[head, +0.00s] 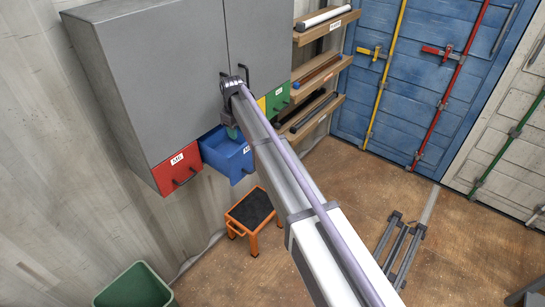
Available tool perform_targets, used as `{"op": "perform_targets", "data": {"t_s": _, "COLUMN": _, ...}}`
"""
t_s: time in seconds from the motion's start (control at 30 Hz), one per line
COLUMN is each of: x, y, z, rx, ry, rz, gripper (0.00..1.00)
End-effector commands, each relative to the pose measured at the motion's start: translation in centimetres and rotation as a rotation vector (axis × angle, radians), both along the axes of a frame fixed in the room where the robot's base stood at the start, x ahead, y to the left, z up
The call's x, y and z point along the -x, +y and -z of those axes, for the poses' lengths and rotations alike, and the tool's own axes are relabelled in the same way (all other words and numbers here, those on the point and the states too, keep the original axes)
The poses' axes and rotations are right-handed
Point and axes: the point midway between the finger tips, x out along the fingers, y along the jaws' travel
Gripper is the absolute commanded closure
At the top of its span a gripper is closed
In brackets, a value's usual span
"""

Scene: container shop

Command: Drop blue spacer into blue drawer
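The blue drawer (237,169) is pulled out under the grey cabinet, between the red drawer and my arm. My arm reaches up from the lower right to the cabinet front and covers the drawer's right part. My gripper (233,130) points down at the end of the arm, over the back of the open blue drawer. A small teal patch shows at its tip; I cannot tell whether it is the blue spacer or part of the gripper. The fingers are too small and hidden to read. No blue spacer is clearly visible, and the drawer's inside is only partly seen.
The grey cabinet (160,75) hangs close behind my gripper. A red drawer (172,172) is at left, a green drawer (278,98) at right. Wooden shelves (318,78) stand further right. An orange step stool (248,222) and a green bin (135,290) are on the floor.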

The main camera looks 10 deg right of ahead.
Motion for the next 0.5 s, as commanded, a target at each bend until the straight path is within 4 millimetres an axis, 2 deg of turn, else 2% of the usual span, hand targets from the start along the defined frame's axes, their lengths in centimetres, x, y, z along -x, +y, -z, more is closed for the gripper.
{"op": "perform_targets", "data": {"t_s": 0.07, "x": 2.3, "y": -1.9, "z": 0.0, "rx": 0.001, "ry": 0.001, "rz": 0.040, "gripper": 0.62}}
{"op": "perform_targets", "data": {"t_s": 0.17, "x": 9.0, "y": -7.1, "z": 0.0, "rx": 0.001, "ry": 0.001, "rz": 0.178, "gripper": 0.62}}
{"op": "perform_targets", "data": {"t_s": 0.2, "x": 12.6, "y": -9.6, "z": 0.0, "rx": 0.001, "ry": 0.001, "rz": 0.254, "gripper": 0.62}}
{"op": "perform_targets", "data": {"t_s": 0.27, "x": 18.6, "y": -13.4, "z": 0.0, "rx": 0.001, "ry": 0.001, "rz": 0.383, "gripper": 0.62}}
{"op": "perform_targets", "data": {"t_s": 0.3, "x": 22.5, "y": -15.5, "z": 0.0, "rx": 0.001, "ry": 0.001, "rz": 0.469, "gripper": 0.62}}
{"op": "perform_targets", "data": {"t_s": 0.4, "x": 30.7, "y": -19.2, "z": 0.0, "rx": 0.002, "ry": 0.000, "rz": 0.655, "gripper": 0.62}}
{"op": "perform_targets", "data": {"t_s": 0.5, "x": 35.2, "y": -20.9, "z": 0.0, "rx": 0.002, "ry": 0.000, "rz": 0.769, "gripper": 0.62}}
